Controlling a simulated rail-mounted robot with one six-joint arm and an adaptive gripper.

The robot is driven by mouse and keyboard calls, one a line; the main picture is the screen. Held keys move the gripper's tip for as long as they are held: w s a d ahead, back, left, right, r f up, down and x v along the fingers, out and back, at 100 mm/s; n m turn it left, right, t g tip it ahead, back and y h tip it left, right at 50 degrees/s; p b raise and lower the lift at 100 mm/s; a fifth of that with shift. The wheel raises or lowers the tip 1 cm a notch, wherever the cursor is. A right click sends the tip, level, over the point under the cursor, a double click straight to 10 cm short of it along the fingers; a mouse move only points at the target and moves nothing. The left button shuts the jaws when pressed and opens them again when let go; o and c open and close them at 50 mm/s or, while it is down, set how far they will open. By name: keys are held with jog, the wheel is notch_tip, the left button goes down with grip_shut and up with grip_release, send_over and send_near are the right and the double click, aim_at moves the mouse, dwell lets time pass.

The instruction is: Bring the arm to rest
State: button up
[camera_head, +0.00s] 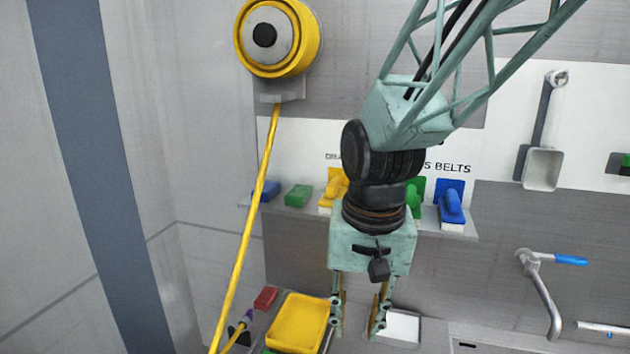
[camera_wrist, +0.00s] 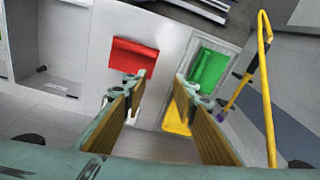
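My gripper (camera_head: 357,318) hangs from the pale green arm in front of the wall, its fingers pointing down over the counter. The two fingers stand well apart with nothing between them. In the wrist view my gripper (camera_wrist: 160,85) is also open and empty. A red tray (camera_wrist: 131,57) lies on the left beyond the fingers, and a green tray (camera_wrist: 207,66) on the right. Part of a yellow tray (camera_wrist: 177,116) shows between the fingers; the right finger hides some of it.
A yellow hose (camera_head: 247,215) runs down from the wall reel (camera_head: 276,38), left of my arm. A shelf (camera_head: 290,209) with brushes and blocks is behind the arm. A yellow tray (camera_head: 297,322) is left of the fingers; a tap (camera_head: 541,290) stands at right. The left wall side is clear.

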jog(key=s+d+r+t+b, duration=0.1)
jog(key=s+d+r+b, duration=0.1)
jog(key=s+d, duration=0.5)
jog(key=s+d+r+n+t+b, duration=0.1)
jog(key=s+d+r+b, duration=0.2)
jog(key=s, duration=1)
jog(key=shift+s+d+r+t, duration=0.4)
jog(key=shift+d+r, duration=0.85)
jog(key=shift+d, duration=0.7)
